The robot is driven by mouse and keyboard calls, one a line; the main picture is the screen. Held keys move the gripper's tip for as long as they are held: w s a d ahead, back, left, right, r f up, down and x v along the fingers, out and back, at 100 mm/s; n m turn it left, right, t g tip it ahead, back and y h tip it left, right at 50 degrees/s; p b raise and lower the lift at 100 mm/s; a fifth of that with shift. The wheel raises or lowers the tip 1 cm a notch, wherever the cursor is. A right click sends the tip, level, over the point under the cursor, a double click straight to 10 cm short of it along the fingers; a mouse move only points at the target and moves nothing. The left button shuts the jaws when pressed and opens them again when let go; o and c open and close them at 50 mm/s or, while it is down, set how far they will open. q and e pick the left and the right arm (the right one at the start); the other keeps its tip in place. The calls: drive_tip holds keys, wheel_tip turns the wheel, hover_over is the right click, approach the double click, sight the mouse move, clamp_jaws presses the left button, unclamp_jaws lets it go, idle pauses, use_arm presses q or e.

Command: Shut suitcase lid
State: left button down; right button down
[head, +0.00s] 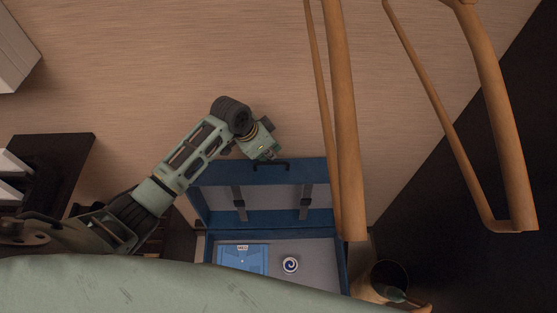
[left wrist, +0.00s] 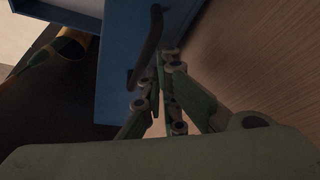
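The blue suitcase (head: 345,262) stands open at the lower middle of the head view, its near part hidden behind my own body. Its lid (head: 225,172) is raised at the far side, with two dark straps across its inside and a dark handle (head: 285,164) on its edge. The handle also shows close up in the left wrist view (left wrist: 148,45). My left gripper (head: 268,155) is at the lid's top edge, near the handle. In the left wrist view its fingers (left wrist: 168,58) come together beside the handle; I cannot tell if they touch it. My right gripper is out of view.
A blue booklet (head: 243,259) and a white disc with a dark spiral (head: 290,264) lie in the suitcase. Wooden chair-like frames (head: 345,120) rise just right of the lid. A round bin (head: 390,275) stands at lower right. Wood floor behind the lid is clear.

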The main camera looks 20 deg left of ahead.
use_arm(q)
drive_tip(key=shift+s+d, duration=2)
drive_tip(key=shift+s, duration=5.05)
wheel_tip(320, 180, up, 12)
drive_tip(key=w, duration=0.1)
drive_tip(key=shift+a, duration=0.15)
